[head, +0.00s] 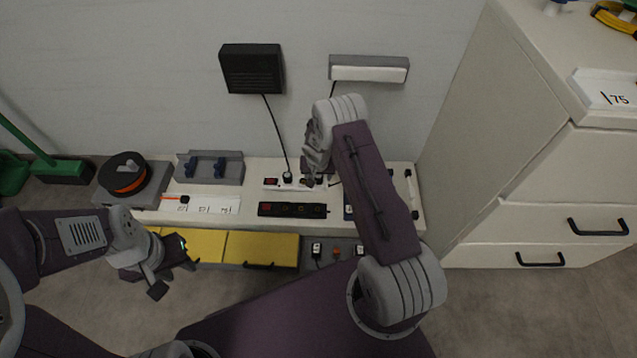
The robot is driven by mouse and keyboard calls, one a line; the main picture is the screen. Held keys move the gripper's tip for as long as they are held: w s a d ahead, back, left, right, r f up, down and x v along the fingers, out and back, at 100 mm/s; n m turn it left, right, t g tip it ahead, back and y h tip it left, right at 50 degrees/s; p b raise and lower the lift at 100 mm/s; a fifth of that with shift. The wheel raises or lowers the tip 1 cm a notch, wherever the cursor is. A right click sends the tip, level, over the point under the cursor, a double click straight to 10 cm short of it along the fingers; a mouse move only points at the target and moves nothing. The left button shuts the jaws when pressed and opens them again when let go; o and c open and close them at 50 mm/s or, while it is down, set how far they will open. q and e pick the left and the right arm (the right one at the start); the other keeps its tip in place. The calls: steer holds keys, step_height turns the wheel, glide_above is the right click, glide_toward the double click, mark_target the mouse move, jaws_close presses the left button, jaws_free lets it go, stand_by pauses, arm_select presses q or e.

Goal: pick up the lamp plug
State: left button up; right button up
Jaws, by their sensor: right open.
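A white wall lamp (368,74) with a grey back hangs at the upper right in the head view. Its dark cord (332,90) drops behind my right arm. A white power strip (272,187) with a red switch lies on the bench top, below the lamp and to its left. My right gripper (310,182) is open, pointing down over the right part of this strip. The lamp plug cannot be told apart there; the gripper and arm cover that area. My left gripper (173,279) is low at the left, in front of the yellow drawers, away from the strips; its jaws are unclear.
A black wall box (252,69) has a cord to a black plug (287,176) in the white strip. A black power strip (292,210) lies in front. An orange-and-black spool (126,173) stands left. A tall white cabinet (500,130) bounds the right side.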

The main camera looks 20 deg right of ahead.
jaws_close()
